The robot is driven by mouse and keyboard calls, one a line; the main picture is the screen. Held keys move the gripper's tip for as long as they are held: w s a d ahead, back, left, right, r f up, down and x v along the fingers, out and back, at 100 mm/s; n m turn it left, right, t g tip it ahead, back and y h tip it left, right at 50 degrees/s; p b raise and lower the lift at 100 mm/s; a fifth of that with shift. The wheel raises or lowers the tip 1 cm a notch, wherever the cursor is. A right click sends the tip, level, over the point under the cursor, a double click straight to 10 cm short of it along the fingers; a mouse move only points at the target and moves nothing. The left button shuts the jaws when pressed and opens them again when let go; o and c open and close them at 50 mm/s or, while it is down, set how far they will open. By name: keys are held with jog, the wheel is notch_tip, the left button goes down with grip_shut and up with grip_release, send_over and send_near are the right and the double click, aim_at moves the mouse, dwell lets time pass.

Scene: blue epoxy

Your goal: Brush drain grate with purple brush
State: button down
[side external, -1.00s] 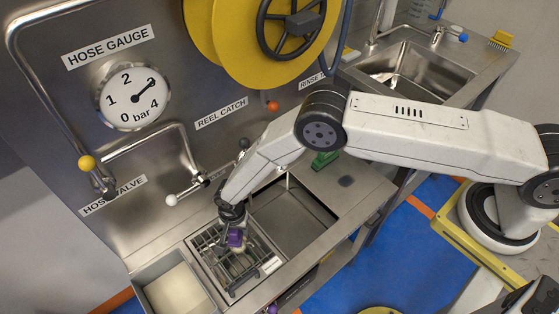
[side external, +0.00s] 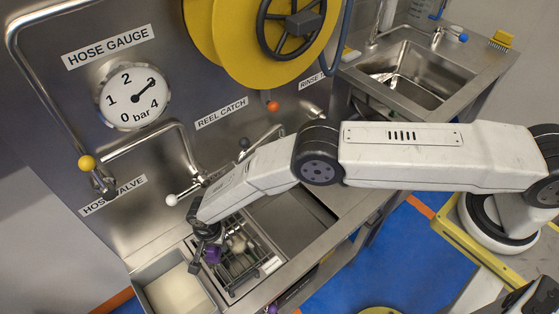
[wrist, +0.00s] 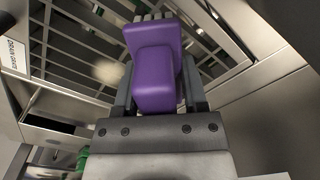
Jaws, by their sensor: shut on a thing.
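The purple brush (side external: 213,254) is held in my gripper (side external: 204,246) over the left part of the drain grate (side external: 248,272). In the wrist view the brush's purple body (wrist: 157,60) fills the space between the fingers of my gripper (wrist: 158,85), and its pale bristles point toward the grate bars (wrist: 75,45). I cannot tell whether the bristles touch the bars. A pale, blurry patch (side external: 237,244) lies on the grate right of the brush and also shows in the wrist view (wrist: 108,70). My arm hides the grate's back part.
A bin with pale contents has its rim (side external: 210,296) just left of the grate. A steel basin (side external: 290,222) lies to the right. A white-tipped valve lever (side external: 171,200) and pipe stand close behind my gripper. A yellow brush (side external: 501,40) sits far right.

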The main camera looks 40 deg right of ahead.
aim_at(220, 253)
jog(key=shift+s, duration=0.55)
jog(key=shift+s+d, duration=0.1)
jog(key=shift+d, duration=5.4)
jog(key=shift+s+a, duration=0.1)
jog(key=shift+s, duration=0.6)
jog(key=shift+a, duration=5.3)
notch_tip(220, 253, up, 2)
jog(key=shift+w+a, duration=0.1)
jog(key=shift+w, duration=0.05)
notch_tip(220, 253, up, 6)
jog(key=shift+r, duration=0.15)
